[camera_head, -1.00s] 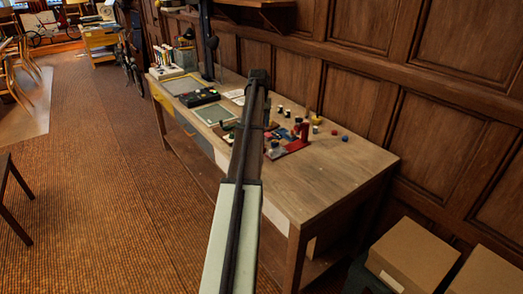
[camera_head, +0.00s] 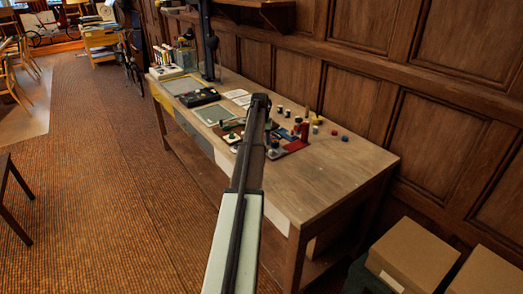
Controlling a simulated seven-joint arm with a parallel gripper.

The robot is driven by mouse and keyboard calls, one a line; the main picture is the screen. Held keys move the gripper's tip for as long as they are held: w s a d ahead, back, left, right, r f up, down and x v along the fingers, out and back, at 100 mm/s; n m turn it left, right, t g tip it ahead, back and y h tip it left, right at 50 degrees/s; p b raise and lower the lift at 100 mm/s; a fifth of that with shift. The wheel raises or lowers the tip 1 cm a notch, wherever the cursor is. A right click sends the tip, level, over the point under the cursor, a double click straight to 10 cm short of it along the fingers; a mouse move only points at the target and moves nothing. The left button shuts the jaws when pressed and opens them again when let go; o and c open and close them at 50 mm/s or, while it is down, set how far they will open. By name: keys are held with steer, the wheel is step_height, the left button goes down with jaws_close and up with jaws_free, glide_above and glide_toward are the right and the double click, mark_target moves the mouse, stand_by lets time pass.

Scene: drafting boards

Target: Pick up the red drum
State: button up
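A small upright red cylinder (camera_head: 304,131), which looks like the red drum, stands at the back of a red board (camera_head: 294,146) on the wooden desk. It is right of my arm and apart from it in the picture. Nothing is visibly held.
The wooden desk (camera_head: 320,182) has bare room at its near right end. Several small knobs and pots crowd around the red board. A black box with buttons (camera_head: 200,96) and a green panel (camera_head: 214,115) lie farther left. Cardboard boxes (camera_head: 412,254) stand at lower right.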

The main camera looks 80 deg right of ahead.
steer(key=f, duration=0.3)
steer(key=shift+d+f, duration=0.2)
steer(key=shift+d, duration=0.1)
steer(key=shift+c, duration=0.2)
steer(key=c, duration=0.8)
steer(key=shift+r, duration=0.1)
steer(key=shift+c, duration=0.2)
step_height(320, 180, up, 9)
steer(key=s+m, duration=0.1)
steer(key=s, duration=0.1)
steer(key=s+f+m, duration=0.1)
steer(key=s, duration=0.2)
steer(key=s+f+m, duration=0.1)
steer(key=s+m, duration=0.1)
steer(key=s, duration=0.1)
steer(key=shift+s+a+g, duration=0.1)
steer(key=shift+s+g, duration=0.15)
steer(key=shift+g, duration=0.15)
steer(key=shift+m, duration=1)
